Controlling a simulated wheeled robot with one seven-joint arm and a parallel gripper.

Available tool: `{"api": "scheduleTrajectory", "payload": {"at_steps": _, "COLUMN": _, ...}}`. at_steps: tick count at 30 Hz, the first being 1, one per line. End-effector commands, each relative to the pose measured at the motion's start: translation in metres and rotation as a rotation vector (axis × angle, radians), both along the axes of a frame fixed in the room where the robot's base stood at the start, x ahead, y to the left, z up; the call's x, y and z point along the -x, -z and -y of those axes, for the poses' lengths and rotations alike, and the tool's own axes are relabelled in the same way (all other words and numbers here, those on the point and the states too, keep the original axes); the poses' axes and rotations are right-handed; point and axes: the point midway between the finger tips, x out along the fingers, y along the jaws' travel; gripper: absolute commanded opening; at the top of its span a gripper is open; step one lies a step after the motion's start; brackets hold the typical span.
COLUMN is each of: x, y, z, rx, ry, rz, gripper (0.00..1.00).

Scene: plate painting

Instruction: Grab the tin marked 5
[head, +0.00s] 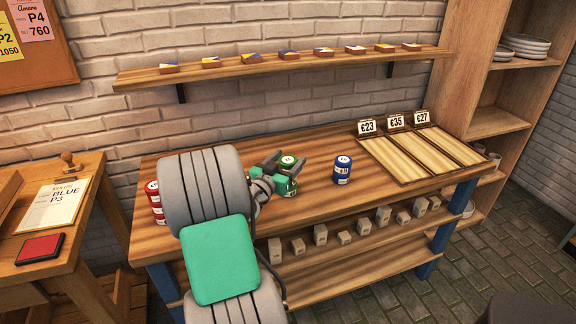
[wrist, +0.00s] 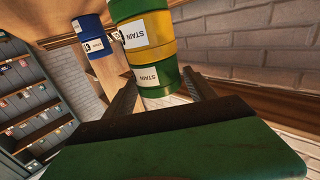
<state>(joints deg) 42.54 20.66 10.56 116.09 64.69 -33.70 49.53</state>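A green tin stack (head: 288,161) stands on the workbench, partly hidden by my gripper (head: 283,168). In the wrist view the stack (wrist: 145,32) shows green and yellow bands and labels reading STAIN; its number is not readable there. My gripper's two fingers (wrist: 158,88) are spread apart, with the lower green part between or just beyond their tips; I cannot tell whether they touch it. A blue tin stack (head: 342,170) stands to the right and also shows in the wrist view (wrist: 95,38). Red tins (head: 153,194) stand at the bench's left end. I cannot make out a clear 5.
Wooden trays (head: 404,165) with price cards marked 23, 35 and 27 lie at the bench's right. Small grey blocks (head: 320,234) sit on the lower shelf. A wall shelf (head: 232,70) runs above. A side table (head: 90,215) with an order sheet (head: 54,206) stands left.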

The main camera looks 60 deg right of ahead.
Motion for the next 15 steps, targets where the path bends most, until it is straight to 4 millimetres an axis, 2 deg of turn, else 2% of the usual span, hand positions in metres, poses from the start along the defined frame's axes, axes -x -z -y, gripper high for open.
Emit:
{"api": "scheduleTrajectory", "payload": {"at_steps": 2, "x": 0.0, "y": 0.0, "z": -0.0001, "rx": 0.0, "ry": 0.0, "rz": 0.0, "gripper": 0.57}}
{"api": "scheduleTrajectory", "payload": {"at_steps": 15, "x": 0.0, "y": -0.0001, "z": -0.0002, "rx": 0.0, "ry": 0.0, "rz": 0.0, "gripper": 0.21}}
